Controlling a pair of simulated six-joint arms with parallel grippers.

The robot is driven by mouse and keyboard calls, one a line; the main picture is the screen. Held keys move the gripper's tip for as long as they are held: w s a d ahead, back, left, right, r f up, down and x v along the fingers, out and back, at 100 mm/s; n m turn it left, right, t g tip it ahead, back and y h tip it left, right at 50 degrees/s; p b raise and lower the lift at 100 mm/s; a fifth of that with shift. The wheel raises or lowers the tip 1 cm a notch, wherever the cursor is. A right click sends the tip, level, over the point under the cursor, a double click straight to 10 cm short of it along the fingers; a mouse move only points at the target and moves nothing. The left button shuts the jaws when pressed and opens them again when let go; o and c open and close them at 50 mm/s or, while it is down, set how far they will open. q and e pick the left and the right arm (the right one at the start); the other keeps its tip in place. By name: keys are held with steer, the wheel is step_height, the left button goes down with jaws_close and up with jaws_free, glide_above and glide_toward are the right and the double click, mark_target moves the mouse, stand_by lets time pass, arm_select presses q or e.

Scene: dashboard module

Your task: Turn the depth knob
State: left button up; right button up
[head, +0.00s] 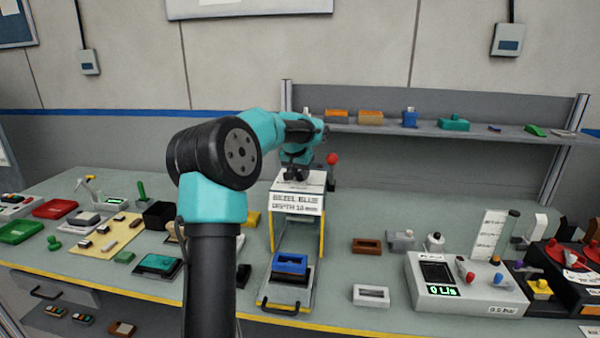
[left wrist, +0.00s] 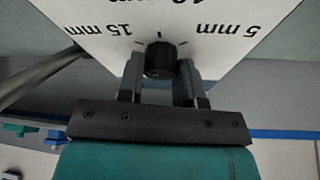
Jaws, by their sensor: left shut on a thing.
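The depth knob (left wrist: 159,60) is a small dark knob on a white panel (left wrist: 160,15) marked 15 mm, 5 mm and a partly cut-off middle label. In the left wrist view the fingers of my left gripper (left wrist: 160,72) are closed on the knob from both sides. In the head view my left gripper (head: 297,172) is at the top of the white dashboard module (head: 297,200), whose sign reads BEZEL BLUE, DEPTH and a mm value. The knob itself is hidden there by the gripper and arm. My right gripper does not show.
A blue bezel (head: 290,264) sits in the module's lower front. A red ball-topped lever (head: 332,159) stands just right of the gripper. A grey device with a green display (head: 465,285) is at the right. A shelf (head: 450,132) with small parts runs behind.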

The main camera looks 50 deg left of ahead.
arm_select(q)
steer(key=c, duration=0.3)
steer(key=shift+m, duration=0.3)
steer(key=m+h, duration=0.2)
steer(key=m, duration=0.3)
steer(key=shift+a, duration=0.15)
steer(key=m+h, duration=0.2)
steer(key=m, duration=0.4)
steer(key=shift+g, duration=0.3)
steer(key=o, duration=0.9)
steer(key=shift+h, duration=0.3)
